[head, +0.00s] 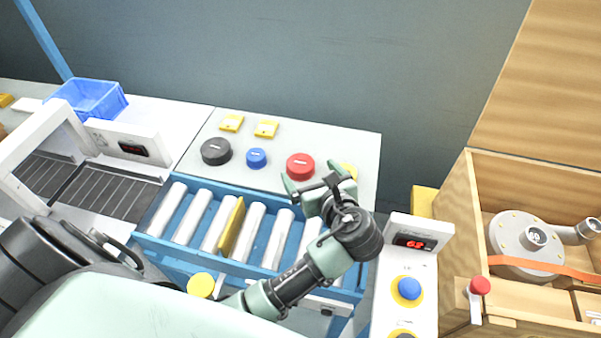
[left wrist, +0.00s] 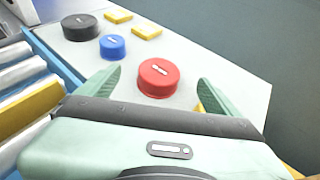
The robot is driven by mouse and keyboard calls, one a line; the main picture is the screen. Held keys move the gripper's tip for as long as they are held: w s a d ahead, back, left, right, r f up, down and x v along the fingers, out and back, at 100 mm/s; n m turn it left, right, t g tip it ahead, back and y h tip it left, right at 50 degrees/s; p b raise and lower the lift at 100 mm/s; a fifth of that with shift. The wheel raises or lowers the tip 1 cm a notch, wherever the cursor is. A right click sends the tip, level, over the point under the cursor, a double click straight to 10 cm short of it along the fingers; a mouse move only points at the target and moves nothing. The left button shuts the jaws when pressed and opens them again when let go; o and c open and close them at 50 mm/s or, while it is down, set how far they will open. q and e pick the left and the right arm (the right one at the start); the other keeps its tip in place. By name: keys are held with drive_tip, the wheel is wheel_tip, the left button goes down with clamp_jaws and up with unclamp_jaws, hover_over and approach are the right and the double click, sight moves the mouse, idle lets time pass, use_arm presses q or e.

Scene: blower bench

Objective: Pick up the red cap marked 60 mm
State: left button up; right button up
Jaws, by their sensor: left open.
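The red cap (head: 300,166) is a round disc with a pale label on top, standing on the white bench top (head: 345,146). The label is too small to read. In the left wrist view the red cap (left wrist: 158,78) shows beyond and between the two fingertips. My left gripper (head: 318,182) is open and empty, just in front of the cap. In the left wrist view its pale green fingers (left wrist: 160,84) are spread to either side of the cap, apart from it. My right gripper is not in view.
A blue cap (head: 256,158) and a larger black cap (head: 216,151) stand left of the red one. Yellow blocks (head: 266,129) lie behind them. A roller conveyor (head: 255,229) runs in front. At right are a button panel (head: 407,275) and a wooden crate (head: 470,195).

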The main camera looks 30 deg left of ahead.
sight(301, 164)
use_arm(q)
drive_tip(key=x, duration=0.8)
drive_tip(key=shift+s+d+f, duration=0.1)
drive_tip(key=shift+d+f, duration=0.05)
drive_tip(key=shift+f, duration=0.25)
drive_tip(key=c, duration=1.4)
